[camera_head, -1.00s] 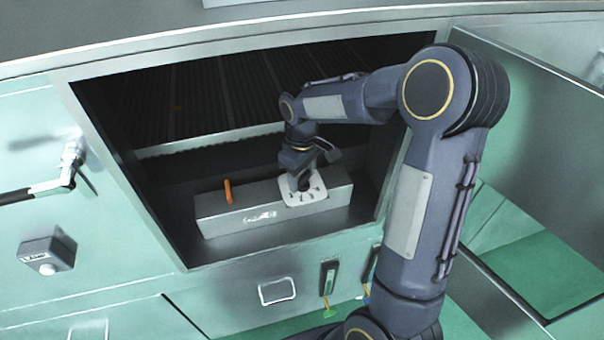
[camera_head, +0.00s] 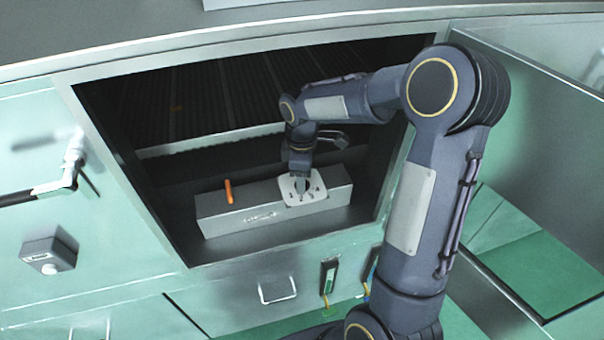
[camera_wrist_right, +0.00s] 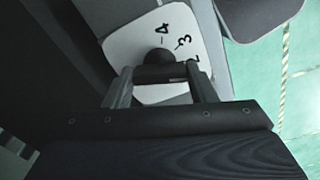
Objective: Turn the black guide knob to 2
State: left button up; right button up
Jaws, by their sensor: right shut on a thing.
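The black guide knob (camera_wrist_right: 158,58) sits on a white dial plate (camera_wrist_right: 119,51) with black numbers; 4 and 3 are readable in the right wrist view, and another number is partly covered by a finger. The dial plate (camera_head: 315,184) is on top of a grey metal box (camera_head: 232,220) inside the open cabinet. My right gripper (camera_wrist_right: 159,75) is shut on the knob, one finger on each side of it. In the head view my right gripper (camera_head: 301,185) reaches down onto the plate and hides most of the knob. My left gripper is not in view.
An orange lever (camera_head: 228,191) stands up from the box left of the dial. The cabinet opening has a metal frame (camera_head: 130,185) around it. An open door (camera_head: 540,110) stands to the right. A grey button box (camera_head: 48,254) and a handle (camera_head: 72,165) are at left.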

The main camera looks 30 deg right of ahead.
dwell(0.4)
jog(key=o, duration=1)
jog(key=shift+r, duration=0.1)
notch_tip(320, 180, up, 8)
jog(key=shift+f+b, duration=0.25)
jog(key=shift+b, duration=0.05)
jog(key=shift+r, duration=0.1)
